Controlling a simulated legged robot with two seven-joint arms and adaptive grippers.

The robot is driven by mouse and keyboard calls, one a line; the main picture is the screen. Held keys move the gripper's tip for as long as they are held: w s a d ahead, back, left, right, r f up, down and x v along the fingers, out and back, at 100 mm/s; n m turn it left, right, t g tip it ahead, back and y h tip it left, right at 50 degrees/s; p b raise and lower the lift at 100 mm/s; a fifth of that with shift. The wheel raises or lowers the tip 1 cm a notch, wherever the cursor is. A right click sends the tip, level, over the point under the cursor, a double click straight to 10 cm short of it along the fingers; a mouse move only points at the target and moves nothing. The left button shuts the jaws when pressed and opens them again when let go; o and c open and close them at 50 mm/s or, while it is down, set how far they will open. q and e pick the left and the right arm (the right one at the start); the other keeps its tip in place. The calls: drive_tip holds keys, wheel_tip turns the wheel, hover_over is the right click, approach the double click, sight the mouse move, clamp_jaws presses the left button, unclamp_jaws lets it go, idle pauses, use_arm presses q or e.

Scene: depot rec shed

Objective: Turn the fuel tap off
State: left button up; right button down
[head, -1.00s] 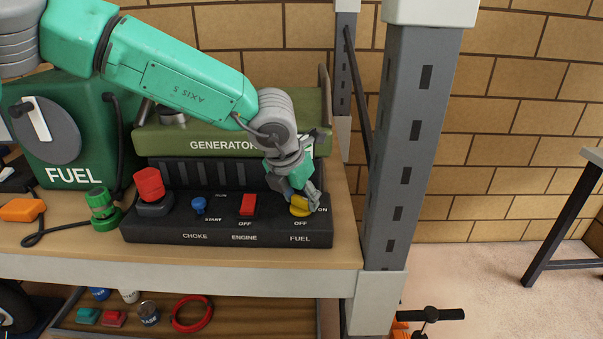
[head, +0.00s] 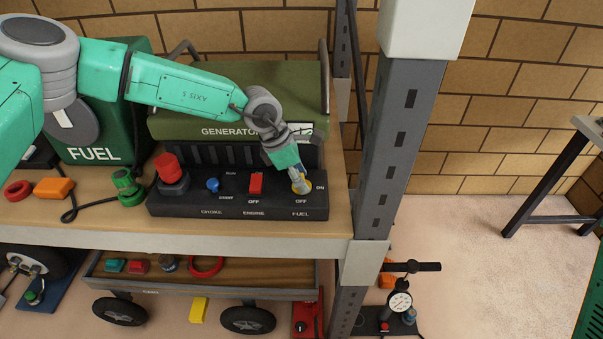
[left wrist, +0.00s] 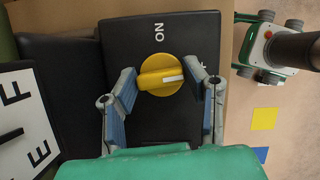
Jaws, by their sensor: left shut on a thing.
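The fuel tap is a round yellow knob (head: 303,189) with a raised grip bar, at the right end of the black control panel (head: 235,208). My left gripper (head: 300,182) reaches down onto it from above and is shut on it, hiding part of it. In the left wrist view the yellow knob (left wrist: 160,75) sits between the two fingers of the gripper (left wrist: 170,84). The bar's white mark points right, towards a label mostly hidden by the right finger. The ON label (left wrist: 160,32) is beyond the knob. My right gripper is not in view.
A red switch (head: 256,183), a blue choke knob (head: 213,184) and a red button (head: 168,166) stand left on the panel. The green generator (head: 240,100) is behind. A grey shelf post (head: 400,150) rises close on the right. A cart (head: 200,285) stands below.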

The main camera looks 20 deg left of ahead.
use_arm(q)
drive_tip(key=shift+a+f+m+g, duration=0.15)
drive_tip(key=shift+m+g, duration=0.15)
drive_tip(key=shift+m, duration=0.4)
drive_tip(key=o, duration=1)
drive_tip(key=shift+o, duration=0.7)
drive_tip(key=shift+w, duration=0.15)
drive_tip(key=shift+a+r, duration=0.1)
drive_tip(key=shift+r, duration=0.25)
drive_tip(key=v, duration=1.1)
drive_tip(key=shift+a, duration=0.2)
